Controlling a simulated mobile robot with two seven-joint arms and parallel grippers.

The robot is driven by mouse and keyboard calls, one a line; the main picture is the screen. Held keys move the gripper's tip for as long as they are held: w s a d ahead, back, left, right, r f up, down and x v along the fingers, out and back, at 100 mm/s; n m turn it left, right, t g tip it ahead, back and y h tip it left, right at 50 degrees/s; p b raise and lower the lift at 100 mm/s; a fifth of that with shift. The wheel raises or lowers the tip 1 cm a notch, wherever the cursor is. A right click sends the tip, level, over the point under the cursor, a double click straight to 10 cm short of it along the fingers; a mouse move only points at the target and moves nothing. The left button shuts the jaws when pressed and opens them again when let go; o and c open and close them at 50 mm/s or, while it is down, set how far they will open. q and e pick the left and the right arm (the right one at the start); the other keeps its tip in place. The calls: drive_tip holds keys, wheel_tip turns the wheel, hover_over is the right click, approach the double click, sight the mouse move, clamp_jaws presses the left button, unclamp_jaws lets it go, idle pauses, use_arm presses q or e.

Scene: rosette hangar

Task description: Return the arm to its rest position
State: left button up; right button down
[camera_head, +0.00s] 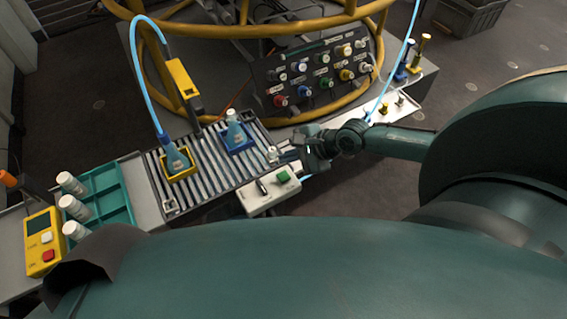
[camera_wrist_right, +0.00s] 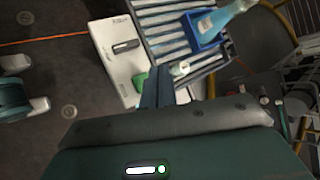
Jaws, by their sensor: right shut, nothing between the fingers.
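My right arm comes in from the right in the head view. Its gripper (camera_head: 300,146) is shut and empty, at the right end of the roller conveyor (camera_head: 215,178). It is close to a white control box (camera_head: 262,203) with a black switch and a green button (camera_head: 283,177). In the right wrist view the shut fingers (camera_wrist_right: 158,86) show in front of the conveyor (camera_wrist_right: 172,38), beside the white box (camera_wrist_right: 115,58). The green button (camera_wrist_right: 139,82) is partly hidden by the fingers. I cannot tell whether they touch anything. My left gripper is not in view.
On the conveyor, flasks stand in a yellow holder (camera_head: 165,174) and a blue holder (camera_head: 226,150). A teal rack (camera_head: 118,205) with white-capped containers and a yellow device (camera_head: 40,262) are at left. Behind stand a knob panel (camera_head: 318,86) and yellow rails (camera_head: 150,95).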

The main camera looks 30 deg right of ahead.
drive_tip(key=shift+a, duration=0.1)
drive_tip(key=s+a+r+n+t+p, duration=0.1)
drive_tip(key=s+a+n+p, duration=0.15)
drive_tip(key=a+n, duration=0.25)
drive_tip(key=s+a+r+n+p, duration=0.1)
drive_tip(key=s+a+n, duration=0.3)
drive_tip(key=a+n, duration=0.15)
use_arm(q)
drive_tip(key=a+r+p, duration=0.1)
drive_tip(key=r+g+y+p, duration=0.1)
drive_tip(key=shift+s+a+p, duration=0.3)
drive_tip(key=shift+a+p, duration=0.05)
drive_tip(key=shift+p, duration=0.05)
use_arm(e)
drive_tip(key=s+r+n+t+h, duration=0.3)
drive_tip(key=s+n, duration=0.3)
drive_tip(key=n, duration=0.5)
drive_tip(key=shift+s, duration=0.2)
